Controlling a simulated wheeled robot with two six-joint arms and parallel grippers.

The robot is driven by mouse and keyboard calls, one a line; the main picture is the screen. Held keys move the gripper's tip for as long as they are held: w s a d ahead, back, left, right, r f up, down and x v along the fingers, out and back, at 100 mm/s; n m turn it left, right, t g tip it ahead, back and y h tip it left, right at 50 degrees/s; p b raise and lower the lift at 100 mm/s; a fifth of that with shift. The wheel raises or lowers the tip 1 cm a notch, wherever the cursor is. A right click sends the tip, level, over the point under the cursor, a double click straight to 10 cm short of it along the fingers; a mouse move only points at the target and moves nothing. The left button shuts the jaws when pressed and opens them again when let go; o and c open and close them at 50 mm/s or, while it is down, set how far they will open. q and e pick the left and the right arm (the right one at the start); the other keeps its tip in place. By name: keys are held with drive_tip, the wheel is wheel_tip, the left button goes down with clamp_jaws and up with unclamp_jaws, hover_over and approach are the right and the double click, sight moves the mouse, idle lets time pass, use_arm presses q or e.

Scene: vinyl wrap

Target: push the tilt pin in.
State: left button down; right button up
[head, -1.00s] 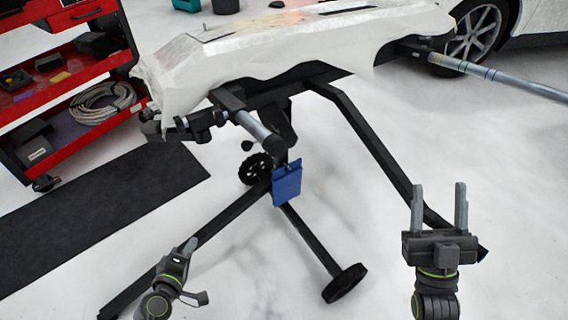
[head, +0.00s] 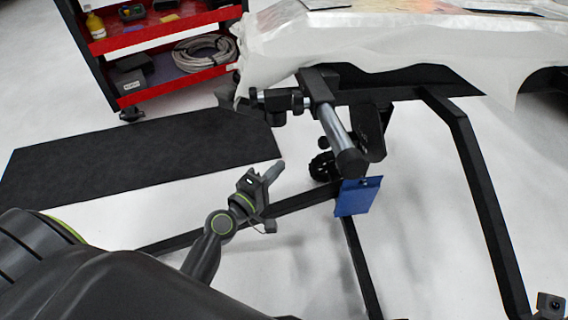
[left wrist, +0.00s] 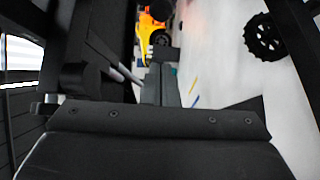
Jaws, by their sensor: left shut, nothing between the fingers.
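The black stand (head: 472,165) carries a grey cylindrical bar (head: 335,128) with a black end, near a dark bracket (head: 372,135) under the wrapped panel. I cannot make out the tilt pin for certain; it is too small or hidden around this joint. My left gripper (head: 274,171) is shut and empty, left of and below the bar's end, apart from the stand. Its closed fingers also show in the left wrist view (left wrist: 161,84). A dark part of my right arm's end (head: 550,304) shows at the lower right corner; its fingers cannot be made out.
A blue tag (head: 358,195) hangs on the stand below the bar. A black wheel (head: 323,167) is just behind it. The white-wrapped panel (head: 405,45) lies above. A red tool cart (head: 165,85) and black mat (head: 140,155) are at left.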

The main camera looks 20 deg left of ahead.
sight(320, 148)
use_arm(q)
drive_tip(key=w+d, duration=0.5)
drive_tip(key=w, duration=0.4)
drive_tip(key=shift+w, duration=0.3)
drive_tip(key=shift+w+d, duration=0.4)
drive_tip(key=shift+d, duration=0.3)
drive_tip(key=shift+w+d, duration=0.4)
drive_tip(key=shift+d, duration=0.25)
drive_tip(key=shift+a, duration=0.1)
